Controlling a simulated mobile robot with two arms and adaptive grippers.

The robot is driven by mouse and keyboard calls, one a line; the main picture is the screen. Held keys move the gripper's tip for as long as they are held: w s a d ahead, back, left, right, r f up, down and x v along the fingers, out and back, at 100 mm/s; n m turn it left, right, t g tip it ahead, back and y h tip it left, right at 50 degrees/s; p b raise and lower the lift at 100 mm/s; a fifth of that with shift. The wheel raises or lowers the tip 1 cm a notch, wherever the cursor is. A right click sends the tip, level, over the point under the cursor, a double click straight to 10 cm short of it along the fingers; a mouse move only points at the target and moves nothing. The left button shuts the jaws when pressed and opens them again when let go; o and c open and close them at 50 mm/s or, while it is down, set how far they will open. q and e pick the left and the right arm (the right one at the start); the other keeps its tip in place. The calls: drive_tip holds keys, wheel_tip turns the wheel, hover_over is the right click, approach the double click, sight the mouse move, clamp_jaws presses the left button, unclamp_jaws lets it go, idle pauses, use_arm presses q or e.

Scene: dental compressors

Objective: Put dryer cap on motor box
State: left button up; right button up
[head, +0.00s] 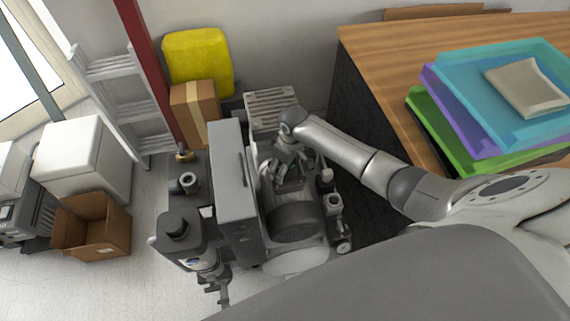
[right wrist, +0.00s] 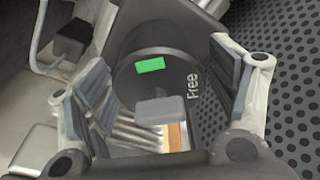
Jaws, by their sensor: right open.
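My right gripper (head: 290,168) reaches down over the compressor beside the tall grey box (head: 232,180), which may be the motor box. In the right wrist view my right gripper (right wrist: 160,75) is open, its padded fingers apart. Between and beyond them shows a dark round part (right wrist: 135,85) with a green label and the word "Free"; I cannot tell whether a finger touches it. A small grey block (right wrist: 160,111) shows in front of it. A dark cylinder (head: 294,221) lies below the gripper in the head view. I cannot identify the dryer cap with certainty. My left gripper is out of view.
A dark canister (head: 180,238) with a label stands left of the grey box. A wooden table (head: 375,50) with stacked trays (head: 465,95) is at right. An open carton (head: 93,225), a ladder (head: 118,92) and a yellow container (head: 198,60) stand left and behind.

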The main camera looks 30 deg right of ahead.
drive_tip(key=shift+r, duration=0.2)
wheel_tip(320, 180, up, 12)
drive_tip(key=s+p, duration=0.1)
drive_tip(key=shift+s+d, duration=0.15)
drive_tip(key=shift+d, duration=0.2)
drive_tip(key=shift+f, duration=0.1)
idle(0.3)
